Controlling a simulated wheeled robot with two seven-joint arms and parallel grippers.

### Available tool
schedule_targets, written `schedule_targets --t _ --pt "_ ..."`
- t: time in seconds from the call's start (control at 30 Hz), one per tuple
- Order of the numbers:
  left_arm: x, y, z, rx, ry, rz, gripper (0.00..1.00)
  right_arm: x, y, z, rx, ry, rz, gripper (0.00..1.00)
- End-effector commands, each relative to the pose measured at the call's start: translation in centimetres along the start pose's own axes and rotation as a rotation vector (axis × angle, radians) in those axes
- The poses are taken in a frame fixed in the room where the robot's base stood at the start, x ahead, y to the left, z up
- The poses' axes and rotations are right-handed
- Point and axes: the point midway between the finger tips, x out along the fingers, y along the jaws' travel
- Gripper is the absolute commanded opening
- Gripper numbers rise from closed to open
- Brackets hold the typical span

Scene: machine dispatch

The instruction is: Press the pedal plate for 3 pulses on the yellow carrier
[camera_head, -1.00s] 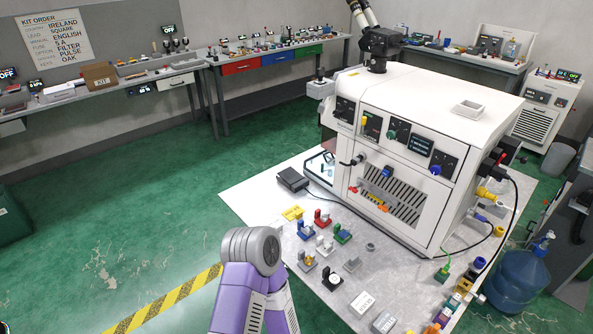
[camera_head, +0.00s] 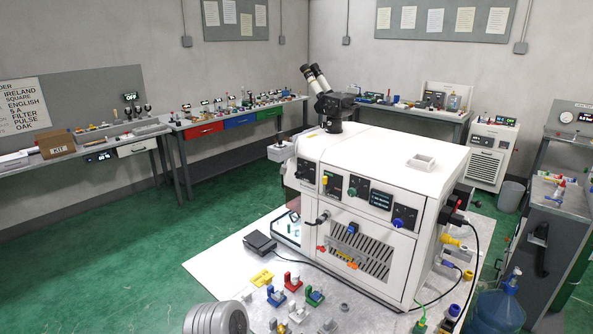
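A dark pedal plate (camera_head: 260,243) lies on the pale table at the machine's front left, with a cable running from it toward the machine. A small yellow carrier (camera_head: 262,277) lies flat just in front of the pedal. The white machine (camera_head: 385,190) stands behind them, with knobs, a small display (camera_head: 380,200) and a slotted front panel. A grey rounded part of my own arm shows at the bottom edge, left of the carriers. Neither gripper's fingers are in view.
A water jug (camera_head: 497,308) is at the lower right. Benches line the walls. Green floor left of the table is clear.

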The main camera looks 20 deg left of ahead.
Motion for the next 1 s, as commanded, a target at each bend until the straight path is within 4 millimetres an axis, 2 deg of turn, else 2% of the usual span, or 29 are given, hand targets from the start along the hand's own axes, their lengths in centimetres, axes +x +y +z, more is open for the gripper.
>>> schedule_targets --t 0.27,0.57,1.0 --pt "0.00 0.00 -0.01 0.000 0.000 0.000 0.44 0.00 0.00 0.00 0.000 0.000 0.000 0.42" --pt "0.00 0.00 0.00 0.000 0.000 0.000 0.00 0.00 0.00 0.00 0.000 0.000 0.000 0.42" --pt "0.00 0.00 0.00 0.000 0.000 0.000 0.00 0.00 0.00 0.00 0.000 0.000 0.000 0.42"
